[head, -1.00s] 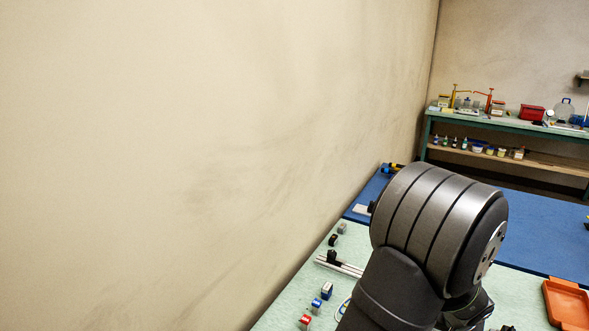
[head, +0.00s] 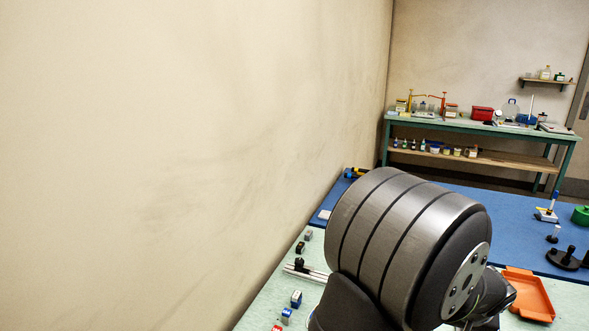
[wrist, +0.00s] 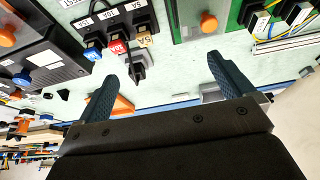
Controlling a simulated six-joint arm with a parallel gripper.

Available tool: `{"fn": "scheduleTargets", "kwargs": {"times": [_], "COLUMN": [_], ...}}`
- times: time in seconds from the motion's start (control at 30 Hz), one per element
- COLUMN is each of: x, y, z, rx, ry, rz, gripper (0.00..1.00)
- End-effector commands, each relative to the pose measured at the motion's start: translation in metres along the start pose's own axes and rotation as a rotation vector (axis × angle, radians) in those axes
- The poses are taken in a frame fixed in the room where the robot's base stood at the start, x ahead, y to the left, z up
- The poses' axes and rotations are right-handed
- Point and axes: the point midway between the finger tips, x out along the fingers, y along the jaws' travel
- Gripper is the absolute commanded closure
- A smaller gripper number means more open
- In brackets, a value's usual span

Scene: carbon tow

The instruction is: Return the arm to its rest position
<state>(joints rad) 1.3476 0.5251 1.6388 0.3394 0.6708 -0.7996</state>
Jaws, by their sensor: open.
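My gripper (wrist: 162,68) shows in the wrist view with its two dark fingers spread wide apart. Nothing is held between them. Beyond the fingers is a black block (wrist: 115,22) with labelled blue, red and yellow fuses, apart from the fingertips. In the head view my large grey arm joint fills the lower middle and hides part of the bench. My fingers cannot be made out there.
In the head view, a light green mat (head: 262,304) carries small parts and a rail (head: 306,272). An orange tray (head: 527,294) lies right of my arm. A blue mat (head: 420,196) lies beyond. A plain wall (head: 190,150) stands close on the left.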

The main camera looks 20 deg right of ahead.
Motion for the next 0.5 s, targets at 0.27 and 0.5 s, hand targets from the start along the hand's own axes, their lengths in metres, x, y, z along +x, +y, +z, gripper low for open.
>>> {"fn": "scheduleTargets", "kwargs": {"times": [0.27, 0.5], "x": [0.026, 0.048], "y": [-0.005, -0.013], "z": [-0.052, -0.094], "rx": [-0.003, -0.002], "ry": [-0.001, -0.001], "rz": [-0.002, 0.000], "gripper": [0.02, 0.02]}}
